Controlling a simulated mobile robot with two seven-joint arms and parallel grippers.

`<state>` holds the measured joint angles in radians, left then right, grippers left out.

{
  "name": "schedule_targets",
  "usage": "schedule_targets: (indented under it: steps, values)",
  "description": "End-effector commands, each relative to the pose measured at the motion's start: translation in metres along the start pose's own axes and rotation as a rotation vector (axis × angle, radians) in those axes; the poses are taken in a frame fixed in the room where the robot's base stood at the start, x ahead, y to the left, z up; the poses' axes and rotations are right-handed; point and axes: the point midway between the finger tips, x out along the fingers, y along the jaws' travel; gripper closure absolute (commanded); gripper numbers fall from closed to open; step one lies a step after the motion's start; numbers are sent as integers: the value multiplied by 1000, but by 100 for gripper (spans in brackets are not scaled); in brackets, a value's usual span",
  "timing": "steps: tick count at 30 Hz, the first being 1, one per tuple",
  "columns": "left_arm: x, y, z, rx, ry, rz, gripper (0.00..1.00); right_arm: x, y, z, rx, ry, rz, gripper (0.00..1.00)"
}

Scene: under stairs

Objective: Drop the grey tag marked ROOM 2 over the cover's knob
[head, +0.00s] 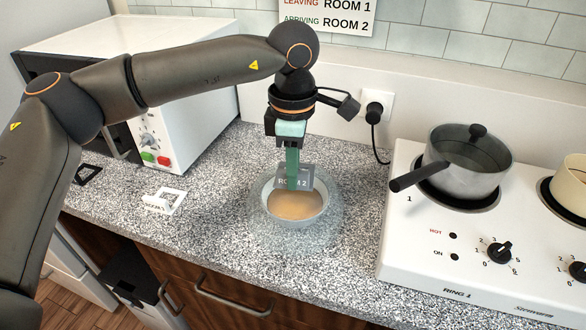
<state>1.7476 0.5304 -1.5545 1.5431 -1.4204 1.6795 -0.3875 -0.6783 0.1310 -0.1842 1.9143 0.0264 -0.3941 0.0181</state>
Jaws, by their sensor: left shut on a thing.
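The grey tag (307,177) marked ROOM 2 is held by my left gripper (292,181), which is shut on it and points straight down. The tag hangs over the far side of a pale bowl (268,211) with something tan inside. A clear, see-through cover (337,228) appears to stand around the bowl on the counter. I cannot make out its knob, as the tag and fingers are in front of where the top lies. Whether the tag touches the cover I cannot tell. My right gripper is not in view.
A white tag (163,201) and a black tag (87,175) lie left on the speckled counter (225,235). A microwave (190,95) stands back left. A hob (420,235) with a lidded pot (467,165) stands right. A wall sign (328,15) hangs behind.

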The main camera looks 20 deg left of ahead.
Motion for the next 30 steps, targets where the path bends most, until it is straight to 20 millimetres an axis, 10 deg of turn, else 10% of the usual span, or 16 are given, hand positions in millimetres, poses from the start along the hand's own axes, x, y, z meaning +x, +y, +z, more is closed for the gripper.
schedule_targets:
  steps: [12, 30]
  values:
    - [3, 0, 0, 0, 0, 0, 50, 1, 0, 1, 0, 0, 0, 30]
    - [3, 0, 0, -1, 1, 0, 22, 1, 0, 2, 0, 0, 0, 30]
